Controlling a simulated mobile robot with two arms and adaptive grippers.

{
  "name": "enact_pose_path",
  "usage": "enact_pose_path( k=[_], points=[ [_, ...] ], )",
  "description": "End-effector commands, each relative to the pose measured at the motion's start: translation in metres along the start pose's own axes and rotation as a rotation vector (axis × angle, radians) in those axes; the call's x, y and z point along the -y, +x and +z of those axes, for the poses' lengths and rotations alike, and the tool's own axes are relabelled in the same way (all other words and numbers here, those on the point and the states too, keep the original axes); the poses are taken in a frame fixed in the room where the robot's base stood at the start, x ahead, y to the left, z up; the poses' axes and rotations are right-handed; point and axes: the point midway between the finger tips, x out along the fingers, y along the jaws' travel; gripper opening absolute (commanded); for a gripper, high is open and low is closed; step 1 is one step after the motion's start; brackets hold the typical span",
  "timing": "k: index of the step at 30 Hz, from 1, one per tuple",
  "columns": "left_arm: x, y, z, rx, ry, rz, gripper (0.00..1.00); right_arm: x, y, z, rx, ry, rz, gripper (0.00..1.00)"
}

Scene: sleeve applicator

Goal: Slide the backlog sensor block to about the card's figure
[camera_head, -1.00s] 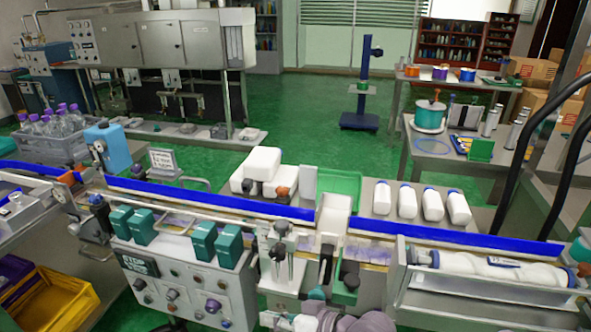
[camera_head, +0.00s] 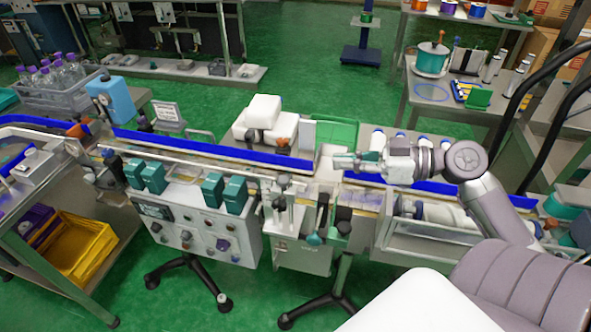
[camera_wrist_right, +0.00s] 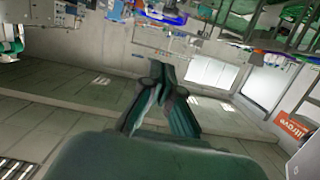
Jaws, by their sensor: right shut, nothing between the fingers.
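A small printed card (camera_head: 167,112) stands behind the conveyor at the left; its figure is too small to read. Teal blocks (camera_head: 212,190) are mounted in pairs along the conveyor's front side, above a grey control panel (camera_head: 187,235). A dark block (camera_head: 344,220) sits on the front rail further right. I cannot tell which block is the backlog sensor. My right gripper (camera_head: 338,162) is shut and empty above the conveyor, pointing left, near a pale guide plate. Its closed fingers also show in the wrist view (camera_wrist_right: 163,78). My left gripper is out of view.
The blue-edged conveyor (camera_head: 215,152) runs across the middle. White containers (camera_head: 262,118) and a green tray (camera_head: 335,132) stand behind it. A grey crate of bottles (camera_head: 60,88) is at far left, a yellow bin (camera_head: 82,250) below.

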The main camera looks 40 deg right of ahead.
Motion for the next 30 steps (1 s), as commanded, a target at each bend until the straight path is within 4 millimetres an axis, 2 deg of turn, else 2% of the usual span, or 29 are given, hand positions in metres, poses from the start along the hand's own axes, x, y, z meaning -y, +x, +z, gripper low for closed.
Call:
enact_pose_path(
  k=[5, 18, 19, 22, 30],
  points=[
    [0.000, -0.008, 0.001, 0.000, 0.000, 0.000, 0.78, 0.000, 0.015, -0.005, -0.007, -0.002, -0.003, 0.00],
    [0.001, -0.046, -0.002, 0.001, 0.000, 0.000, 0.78, 0.000, 0.102, -0.008, -0.007, -0.002, -0.002, 0.00],
    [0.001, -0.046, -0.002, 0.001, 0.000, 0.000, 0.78, 0.000, 0.102, 0.003, -0.005, 0.006, 0.000, 0.00],
    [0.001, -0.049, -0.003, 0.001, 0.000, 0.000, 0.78, 0.000, 0.104, 0.018, -0.005, 0.005, 0.000, 0.00],
    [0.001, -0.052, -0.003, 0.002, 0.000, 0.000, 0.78, 0.000, 0.109, 0.036, -0.006, 0.000, -0.001, 0.00]
  ],
)
